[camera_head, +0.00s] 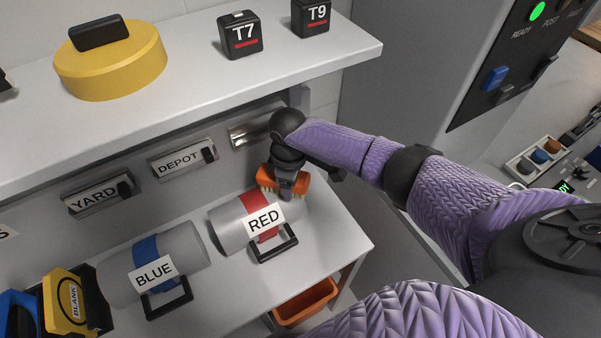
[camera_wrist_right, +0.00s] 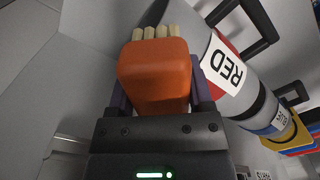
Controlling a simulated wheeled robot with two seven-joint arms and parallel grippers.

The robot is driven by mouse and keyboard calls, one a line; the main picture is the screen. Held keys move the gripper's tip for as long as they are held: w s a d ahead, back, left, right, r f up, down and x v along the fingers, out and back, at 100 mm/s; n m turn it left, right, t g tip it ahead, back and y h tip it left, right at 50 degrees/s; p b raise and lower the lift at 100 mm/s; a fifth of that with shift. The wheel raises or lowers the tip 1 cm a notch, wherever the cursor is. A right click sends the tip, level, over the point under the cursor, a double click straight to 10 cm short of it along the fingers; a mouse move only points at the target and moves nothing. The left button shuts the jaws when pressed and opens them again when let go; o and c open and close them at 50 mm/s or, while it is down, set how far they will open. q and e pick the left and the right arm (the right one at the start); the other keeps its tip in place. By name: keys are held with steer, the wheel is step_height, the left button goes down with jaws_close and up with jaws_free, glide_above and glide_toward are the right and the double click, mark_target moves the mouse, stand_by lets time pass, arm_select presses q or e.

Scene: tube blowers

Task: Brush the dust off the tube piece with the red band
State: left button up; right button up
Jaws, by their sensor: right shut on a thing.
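The tube piece with the red band (camera_head: 228,225) is a grey cylinder lying on the lower shelf. Its white label reads RED, and a black handle stands at its front. It also shows at the right of the right wrist view (camera_wrist_right: 223,65). My right gripper (camera_head: 287,187) is shut on an orange brush (camera_head: 268,180) with pale bristles, over the tube's right end. In the right wrist view the brush (camera_wrist_right: 153,75) sits between the fingers, bristles pointing away. I cannot tell whether the bristles touch the tube. Any dust is too faint to make out. My left gripper is out of view.
A tube with a blue band (camera_head: 185,246) lies left of the red one, with a yellow BLANK block (camera_head: 68,302) beyond it. An upper shelf (camera_head: 200,107) overhangs behind, holding blocks T7 (camera_head: 240,35) and T9 (camera_head: 311,16). An orange bin (camera_head: 305,301) is below the shelf.

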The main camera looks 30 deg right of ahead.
mark_target(272, 200)
steer(key=shift+s+a+p, duration=0.15)
steer(key=shift+a+p, duration=0.15)
steer(key=shift+a, duration=2)
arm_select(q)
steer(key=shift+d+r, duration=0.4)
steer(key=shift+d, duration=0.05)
arm_select(e)
steer(key=shift+a+f, duration=0.1)
steer(key=shift+a, duration=0.05)
step_height(272, 200, up, 6)
steer(key=p, duration=0.6)
steer(key=shift+r+p, duration=0.2)
steer(key=shift+p, duration=0.2)
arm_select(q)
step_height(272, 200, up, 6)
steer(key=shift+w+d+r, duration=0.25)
arm_select(e)
steer(key=shift+f, duration=0.15)
